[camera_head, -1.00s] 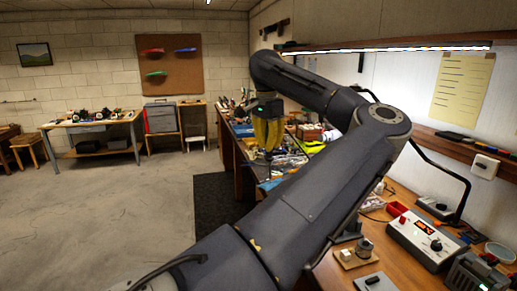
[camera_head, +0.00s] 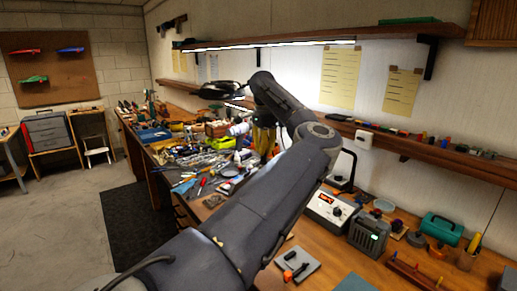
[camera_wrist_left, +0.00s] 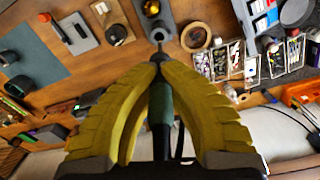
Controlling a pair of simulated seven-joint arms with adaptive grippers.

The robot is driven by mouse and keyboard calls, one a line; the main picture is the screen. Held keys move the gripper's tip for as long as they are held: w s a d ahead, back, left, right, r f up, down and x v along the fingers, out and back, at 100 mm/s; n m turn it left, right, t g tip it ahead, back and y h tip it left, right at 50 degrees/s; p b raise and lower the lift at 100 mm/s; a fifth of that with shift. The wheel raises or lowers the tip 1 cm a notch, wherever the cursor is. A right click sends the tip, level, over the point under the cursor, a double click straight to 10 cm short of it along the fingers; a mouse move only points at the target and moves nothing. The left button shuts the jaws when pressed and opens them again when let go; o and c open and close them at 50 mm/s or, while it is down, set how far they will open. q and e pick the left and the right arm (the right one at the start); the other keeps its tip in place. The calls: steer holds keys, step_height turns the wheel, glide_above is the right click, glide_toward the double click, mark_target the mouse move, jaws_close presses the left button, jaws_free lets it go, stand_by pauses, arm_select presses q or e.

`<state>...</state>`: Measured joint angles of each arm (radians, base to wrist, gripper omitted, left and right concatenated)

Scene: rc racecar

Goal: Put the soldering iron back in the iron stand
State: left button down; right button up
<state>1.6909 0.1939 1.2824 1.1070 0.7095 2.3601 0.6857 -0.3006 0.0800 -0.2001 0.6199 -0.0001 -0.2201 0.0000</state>
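In the left wrist view the yellow fingers of my left gripper (camera_wrist_left: 160,64) are closed around the soldering iron (camera_wrist_left: 161,108), which has a teal and black handle. Its thin metal tip points away from the gripper, toward a grey base with a brass-coloured ball (camera_wrist_left: 152,8) at the top edge. This looks like the iron stand, cut off by the frame, and I cannot tell whether the tip touches it. In the head view my left gripper (camera_head: 264,138) is over the bench, partly behind my arm. The iron and stand are not clearly visible there. My right gripper is not in view.
The wooden bench is cluttered with tools at the back left (camera_head: 205,155). A soldering station (camera_head: 330,208), a grey power unit (camera_head: 368,235) and a teal case (camera_head: 441,229) stand to the right. A tape roll (camera_wrist_left: 196,37) lies near the iron's tip. A shelf (camera_head: 430,150) runs along the wall.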

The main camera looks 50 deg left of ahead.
mark_target(266, 161)
arm_select(q)
steer(key=shift+w+d+f, duration=0.2)
steer(key=shift+w+f, duration=0.1)
steer(key=shift+w, duration=0.05)
steer(key=shift+f, duration=1.9)
step_height(266, 161, down, 9)
steer(key=shift+f, duration=0.15)
stand_by(4.0)
